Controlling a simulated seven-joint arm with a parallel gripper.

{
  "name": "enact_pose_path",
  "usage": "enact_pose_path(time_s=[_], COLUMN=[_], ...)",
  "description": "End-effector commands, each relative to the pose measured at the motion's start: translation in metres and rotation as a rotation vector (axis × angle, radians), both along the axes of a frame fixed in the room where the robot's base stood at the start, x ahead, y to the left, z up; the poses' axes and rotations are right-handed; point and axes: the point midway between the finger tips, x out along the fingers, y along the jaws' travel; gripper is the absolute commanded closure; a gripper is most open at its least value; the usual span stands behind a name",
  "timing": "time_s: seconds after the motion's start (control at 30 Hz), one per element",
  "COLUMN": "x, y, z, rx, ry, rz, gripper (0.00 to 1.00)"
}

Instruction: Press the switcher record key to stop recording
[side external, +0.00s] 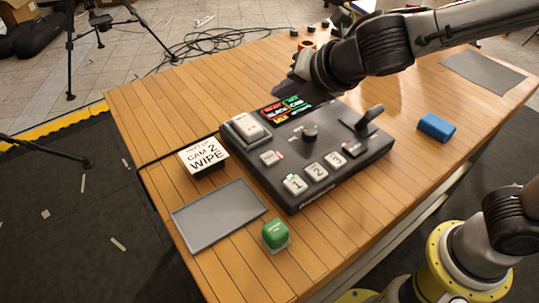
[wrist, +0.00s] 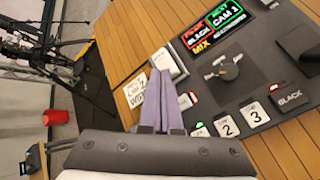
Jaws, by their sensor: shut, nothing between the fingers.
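The dark grey switcher (side external: 330,188) sits on the wooden table; it also fills the right of the wrist view (wrist: 262,72). A small pale key with a lit red mark (side external: 271,158) is on its left part, its label too small to read. In the wrist view this key (wrist: 188,101) is partly hidden by my fingers. A larger white key (side external: 246,127) is near the switcher's back left corner. My gripper (side external: 284,88) is above the switcher's back edge, apart from the keys. In the wrist view its pale purple fingers (wrist: 165,96) are shut together and empty.
Number keys (side external: 317,172), a knob (side external: 309,132) and a raised lever (side external: 369,116) stand on the switcher. A CAM 2 WIPE card (side external: 203,157), grey tray (side external: 218,216), green cube (side external: 275,234) and blue block (side external: 436,126) surround it.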

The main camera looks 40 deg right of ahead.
Motion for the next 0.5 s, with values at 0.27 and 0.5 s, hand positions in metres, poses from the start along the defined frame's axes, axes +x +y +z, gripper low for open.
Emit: enact_pose_path(time_s=[0.27, 0.5], x=[-0.013, -0.014], y=[0.034, 0.035], z=[-0.021, -0.021], rx=[-0.029, -0.028], ry=[0.038, 0.038], rz=[0.077, 0.079], gripper=[1.00, 1.00])
